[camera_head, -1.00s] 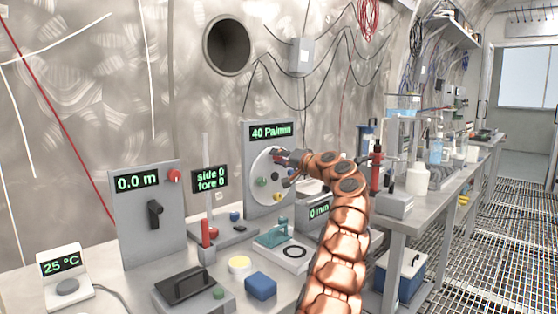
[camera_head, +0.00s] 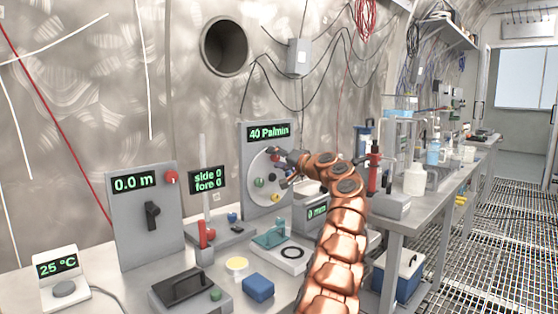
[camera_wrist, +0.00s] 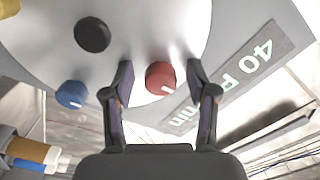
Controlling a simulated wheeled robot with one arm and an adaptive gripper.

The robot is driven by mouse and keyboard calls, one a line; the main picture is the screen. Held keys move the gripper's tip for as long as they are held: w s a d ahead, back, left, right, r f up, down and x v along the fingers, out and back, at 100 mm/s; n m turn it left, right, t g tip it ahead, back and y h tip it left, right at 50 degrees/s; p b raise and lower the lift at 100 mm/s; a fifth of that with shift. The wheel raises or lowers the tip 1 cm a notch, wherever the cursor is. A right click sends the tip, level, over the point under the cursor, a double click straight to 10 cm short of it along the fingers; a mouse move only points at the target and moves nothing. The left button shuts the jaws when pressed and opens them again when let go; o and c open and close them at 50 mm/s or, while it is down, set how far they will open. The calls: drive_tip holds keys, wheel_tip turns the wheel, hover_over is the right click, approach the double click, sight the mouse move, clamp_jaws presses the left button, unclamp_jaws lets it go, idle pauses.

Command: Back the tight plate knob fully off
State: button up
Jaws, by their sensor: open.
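A pale round plate (camera_head: 257,167) with coloured knobs is on an upright grey panel under a display reading 40 Pa/min. In the wrist view, a red knob (camera_wrist: 161,77) with a white mark lies between the two fingers of my gripper (camera_wrist: 158,72). The gripper is open, and the right finger is nearer the knob than the left. I cannot tell whether either finger touches it. A black knob (camera_wrist: 92,35), a blue knob (camera_wrist: 70,95) and a yellow knob (camera_wrist: 8,8) are to the left. In the head view, my gripper (camera_head: 274,154) covers the plate's upper right.
Left of the plate panel are a side/fore display (camera_head: 207,180) with a red lever (camera_head: 206,234) and a grey panel (camera_head: 145,225) reading 0.0 m. A blue block (camera_head: 258,287) and a teal-handled device (camera_head: 272,236) sit on the bench in front.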

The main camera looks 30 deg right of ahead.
drive_tip(key=shift+v, duration=0.85)
drive_tip(key=v, duration=1)
drive_tip(key=shift+s+d, duration=0.1)
drive_tip(key=shift+s, duration=0.05)
